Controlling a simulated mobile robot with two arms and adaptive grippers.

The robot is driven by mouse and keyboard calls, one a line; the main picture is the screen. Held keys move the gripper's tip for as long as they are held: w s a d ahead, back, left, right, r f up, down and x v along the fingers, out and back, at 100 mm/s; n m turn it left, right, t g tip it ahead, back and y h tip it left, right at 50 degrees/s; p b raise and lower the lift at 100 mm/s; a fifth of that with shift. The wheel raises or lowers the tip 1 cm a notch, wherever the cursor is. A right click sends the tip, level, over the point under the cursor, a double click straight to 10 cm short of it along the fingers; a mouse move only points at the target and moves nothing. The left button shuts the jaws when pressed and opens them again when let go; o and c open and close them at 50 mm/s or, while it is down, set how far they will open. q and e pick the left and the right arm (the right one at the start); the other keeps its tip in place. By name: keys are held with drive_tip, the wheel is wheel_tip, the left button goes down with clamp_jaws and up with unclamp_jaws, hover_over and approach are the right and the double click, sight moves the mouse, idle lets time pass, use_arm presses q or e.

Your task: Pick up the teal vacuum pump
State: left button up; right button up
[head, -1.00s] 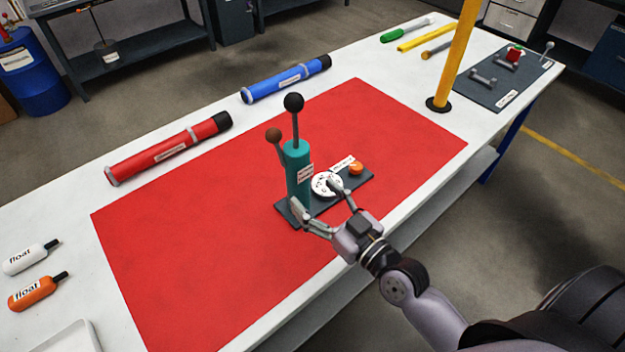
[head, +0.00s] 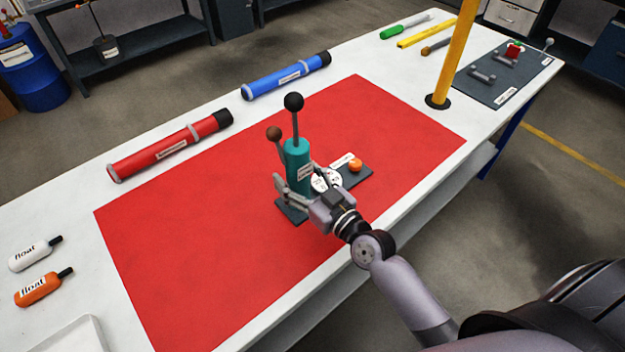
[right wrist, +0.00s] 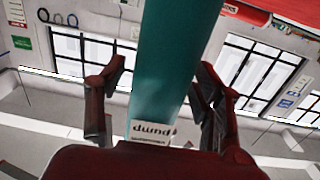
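The teal vacuum pump (head: 298,158) stands upright on its dark base plate (head: 289,212) on the red mat (head: 200,230). It has a black ball on top and a brown ball on a side lever. My right gripper (head: 297,180) is open at the pump, its fingers on either side of the teal body. In the right wrist view the teal body (right wrist: 165,60) runs between the two fingers (right wrist: 160,100), with gaps visible on both sides. The pump's label faces the gripper. My left gripper is not in view.
A white gauge disc (head: 326,180) and an orange knob (head: 355,165) are on the base plate. A red tube (head: 165,148) and a blue tube (head: 285,78) lie behind the mat. A yellow post (head: 455,55) stands at the right. Two floats lie at the left.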

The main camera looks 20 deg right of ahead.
clamp_jaws()
drive_tip(key=shift+r, duration=0.1)
idle(0.5)
